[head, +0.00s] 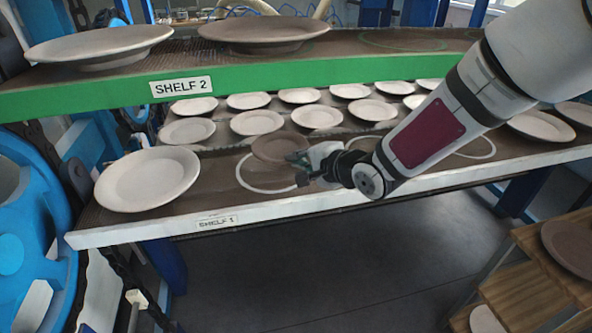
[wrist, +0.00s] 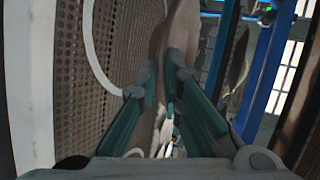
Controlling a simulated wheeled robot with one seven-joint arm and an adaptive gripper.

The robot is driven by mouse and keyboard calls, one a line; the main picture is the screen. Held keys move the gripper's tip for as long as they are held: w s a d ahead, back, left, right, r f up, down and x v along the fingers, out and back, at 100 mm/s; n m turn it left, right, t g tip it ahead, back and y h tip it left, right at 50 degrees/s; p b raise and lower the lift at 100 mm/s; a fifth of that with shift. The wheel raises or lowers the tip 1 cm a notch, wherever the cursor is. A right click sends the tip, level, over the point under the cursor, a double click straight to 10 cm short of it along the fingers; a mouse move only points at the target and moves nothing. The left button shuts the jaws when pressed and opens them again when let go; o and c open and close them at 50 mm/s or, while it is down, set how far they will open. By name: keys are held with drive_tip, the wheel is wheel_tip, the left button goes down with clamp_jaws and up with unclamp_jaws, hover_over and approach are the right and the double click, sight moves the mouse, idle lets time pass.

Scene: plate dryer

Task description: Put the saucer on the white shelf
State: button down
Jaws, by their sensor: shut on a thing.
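A brown saucer (head: 278,147) is at the tip of my gripper (head: 300,162), over the front part of the white-edged shelf labelled SHELF 1 (head: 320,203). My gripper is shut on the saucer's rim. In the wrist view the saucer (wrist: 182,30) shows edge-on between the two green fingers of my gripper (wrist: 168,88). A white circle outline (head: 245,180) on the shelf surface lies just under and in front of the saucer. I cannot tell whether the saucer touches the shelf.
A large plate (head: 147,180) stands to the left on the same shelf, and several smaller plates fill its back. Green SHELF 2 (head: 330,70) hangs above with two large plates. A wooden rack (head: 530,265) with brown plates stands at the lower right.

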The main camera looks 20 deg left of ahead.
drive_tip(key=shift+a+f+p, duration=0.2)
drive_tip(key=shift+a+f, duration=0.05)
drive_tip(key=shift+f, duration=0.35)
drive_tip(key=shift+a+f+p, duration=0.2)
drive_tip(key=shift+f, duration=0.4)
drive_tip(key=shift+w+f, duration=0.15)
drive_tip(key=shift+f, duration=0.4)
drive_tip(key=shift+f, duration=0.1)
drive_tip(key=c, duration=1.8)
unclamp_jaws()
drive_tip(key=shift+f, duration=0.1)
drive_tip(key=shift+o, duration=0.2)
drive_tip(key=shift+r, duration=0.2)
drive_tip(key=v, duration=1.2)
